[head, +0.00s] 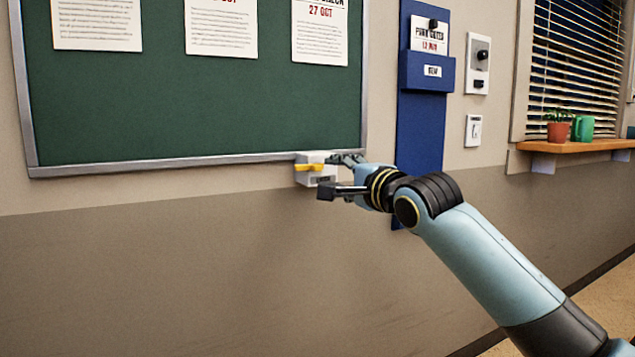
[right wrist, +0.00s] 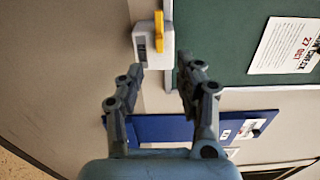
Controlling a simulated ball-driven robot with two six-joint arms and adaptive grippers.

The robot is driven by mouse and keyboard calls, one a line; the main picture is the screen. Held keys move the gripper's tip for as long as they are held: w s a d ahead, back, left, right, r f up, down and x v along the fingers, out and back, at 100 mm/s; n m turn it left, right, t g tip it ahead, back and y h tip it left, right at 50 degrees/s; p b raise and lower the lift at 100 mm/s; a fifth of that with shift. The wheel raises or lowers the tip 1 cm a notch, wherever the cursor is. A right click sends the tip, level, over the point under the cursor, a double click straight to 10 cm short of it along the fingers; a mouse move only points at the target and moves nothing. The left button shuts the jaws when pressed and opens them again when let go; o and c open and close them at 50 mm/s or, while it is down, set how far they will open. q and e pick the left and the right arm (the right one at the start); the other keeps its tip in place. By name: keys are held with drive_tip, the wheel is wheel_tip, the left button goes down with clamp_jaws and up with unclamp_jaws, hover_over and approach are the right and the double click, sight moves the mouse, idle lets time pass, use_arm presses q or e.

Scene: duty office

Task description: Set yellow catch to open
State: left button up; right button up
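The yellow catch (head: 309,167) is a small lever on a white box (head: 318,176) fixed at the lower right edge of the green board. In the head view the lever lies roughly horizontal. In the right wrist view the yellow catch (right wrist: 159,31) shows ahead of the fingers, on the white box (right wrist: 141,45). My right gripper (head: 341,159) is just right of the box; in the right wrist view its fingers (right wrist: 163,68) are spread with nothing between them. Small dark marking on the box is unreadable. My left gripper is not in view.
The green board (head: 190,110) carries several paper notices (head: 320,30). Right of it are a blue panel with a holder (head: 427,72), wall switches (head: 473,130), and a wooden shelf (head: 575,146) with a plant and green mug. The wall below the board is clear.

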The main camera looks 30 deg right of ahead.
sight(319, 169)
drive_tip(key=w+b, duration=0.2)
drive_tip(key=w, duration=0.7)
drive_tip(key=shift+f, duration=0.15)
drive_tip(key=shift+w, duration=0.45)
drive_tip(key=c, duration=0.7)
clamp_jaws()
drive_tip(key=d+p, duration=0.1)
drive_tip(key=d, duration=0.2)
drive_tip(key=shift+d, duration=0.15)
drive_tip(key=shift+o, duration=1.3)
unclamp_jaws()
drive_tip(key=o, duration=0.4)
drive_tip(key=shift+d, duration=0.25)
drive_tip(key=shift+o, duration=0.2)
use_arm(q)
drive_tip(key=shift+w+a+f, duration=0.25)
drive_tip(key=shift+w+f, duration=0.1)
use_arm(e)
drive_tip(key=s, duration=1.2)
